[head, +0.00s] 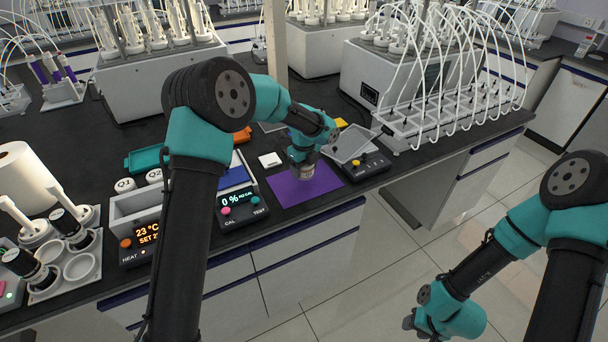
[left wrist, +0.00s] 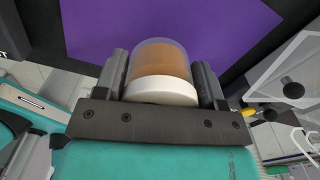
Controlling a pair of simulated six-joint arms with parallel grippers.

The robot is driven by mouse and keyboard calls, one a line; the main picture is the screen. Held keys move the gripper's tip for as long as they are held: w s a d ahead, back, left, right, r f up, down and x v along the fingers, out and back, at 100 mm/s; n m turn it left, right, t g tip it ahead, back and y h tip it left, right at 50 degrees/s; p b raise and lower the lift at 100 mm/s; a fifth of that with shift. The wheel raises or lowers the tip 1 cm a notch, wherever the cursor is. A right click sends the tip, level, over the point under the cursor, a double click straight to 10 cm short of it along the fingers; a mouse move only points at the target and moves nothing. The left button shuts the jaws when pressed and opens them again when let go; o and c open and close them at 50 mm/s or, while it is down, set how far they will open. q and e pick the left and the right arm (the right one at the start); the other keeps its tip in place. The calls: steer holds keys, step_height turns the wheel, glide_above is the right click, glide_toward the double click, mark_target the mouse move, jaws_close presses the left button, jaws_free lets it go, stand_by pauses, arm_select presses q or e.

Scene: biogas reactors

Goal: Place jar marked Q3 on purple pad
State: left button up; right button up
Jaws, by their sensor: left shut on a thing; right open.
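The purple pad (head: 312,190) lies flat near the front edge of the black bench; it also shows in the left wrist view (left wrist: 90,25). My left gripper (head: 303,163) is over the pad, pointing down. In the left wrist view its two fingers are shut on a clear jar (left wrist: 160,65) with orange-brown contents and a white lid. The jar's mark is not visible. I cannot tell whether its base touches the pad. My right gripper (head: 408,323) is low at the right, away from the bench, and partly hidden by its own wrist; nothing shows in it.
White-lidded jars (head: 125,185) stand at a grey box (head: 135,203) on the left. A control box (head: 241,206) stands left of the pad. A tilted tray (head: 355,145) and a dark button box (head: 365,165) are close on the right. A white square (head: 270,160) lies behind.

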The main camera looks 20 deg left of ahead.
mark_target(304, 174)
arm_select(q)
steer(key=shift+w, duration=0.25)
steer(key=shift+a+f, duration=0.1)
steer(key=shift+f, duration=1.65)
steer(key=shift+f, duration=0.1)
steer(key=o, duration=1)
step_height(304, 174, up, 12)
steer(key=shift+r, duration=0.1)
